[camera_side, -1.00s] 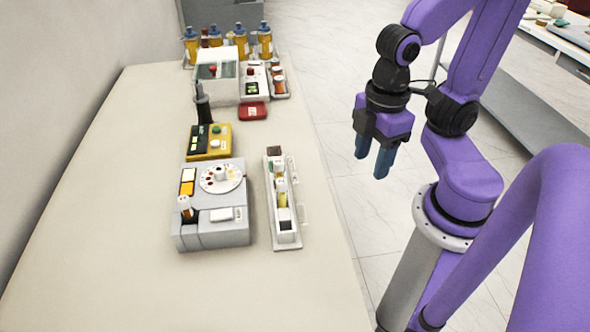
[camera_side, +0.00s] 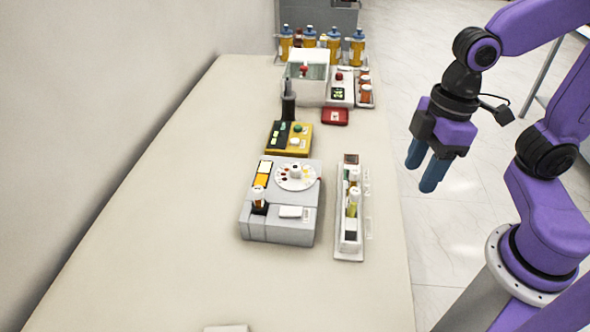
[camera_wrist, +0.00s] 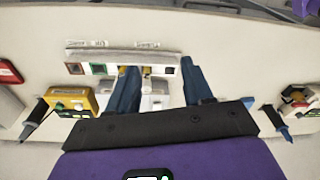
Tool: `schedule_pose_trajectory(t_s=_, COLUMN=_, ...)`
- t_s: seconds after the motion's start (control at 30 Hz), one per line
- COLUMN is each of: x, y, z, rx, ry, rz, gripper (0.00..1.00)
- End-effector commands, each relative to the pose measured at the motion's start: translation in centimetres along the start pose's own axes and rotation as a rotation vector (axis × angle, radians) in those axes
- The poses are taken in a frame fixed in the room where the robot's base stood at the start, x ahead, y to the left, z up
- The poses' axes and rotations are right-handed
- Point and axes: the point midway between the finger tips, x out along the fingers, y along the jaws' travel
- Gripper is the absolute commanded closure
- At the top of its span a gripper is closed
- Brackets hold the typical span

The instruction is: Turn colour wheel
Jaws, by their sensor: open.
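The colour wheel (camera_side: 296,176) is a white disc with coloured spots and a central knob. It lies on top of a grey device (camera_side: 278,232) on the table, which also carries white and orange squares and a small dark bottle with a white cap (camera_side: 259,199). My gripper (camera_side: 423,172) is open and empty, with blue fingers pointing down, well to the right of the wheel and past the table's right edge. In the wrist view my two fingers (camera_wrist: 160,92) are spread apart in front of a white rack. The grey device is mostly hidden there and the wheel cannot be made out.
A white rack (camera_side: 349,249) with vials stands right of the device, between it and my gripper. Behind are a yellow box (camera_side: 274,149), a dark upright probe (camera_side: 289,104), a red dish (camera_side: 334,117) and several blue-capped bottles (camera_side: 308,40). The front left table is mostly clear.

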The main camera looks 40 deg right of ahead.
Motion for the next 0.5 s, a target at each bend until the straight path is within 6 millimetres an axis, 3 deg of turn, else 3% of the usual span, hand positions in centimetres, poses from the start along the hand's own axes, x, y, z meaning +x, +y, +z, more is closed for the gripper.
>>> schedule_pose_trajectory(t_s=0.03, x=-0.5, y=1.2, z=-1.9, rx=0.019, ry=0.030, rz=-0.001, gripper=0.49)
schedule_pose_trajectory(t_s=0.2, x=-2.5, y=5.7, z=-7.4, rx=0.058, ry=0.132, rz=0.006, gripper=0.49)
schedule_pose_trajectory(t_s=0.33, x=-3.9, y=9.2, z=-10.4, rx=0.080, ry=0.201, rz=0.026, gripper=0.49)
schedule_pose_trajectory(t_s=0.5, x=-5.1, y=12.4, z=-12.5, rx=0.097, ry=0.255, rz=0.050, gripper=0.49)
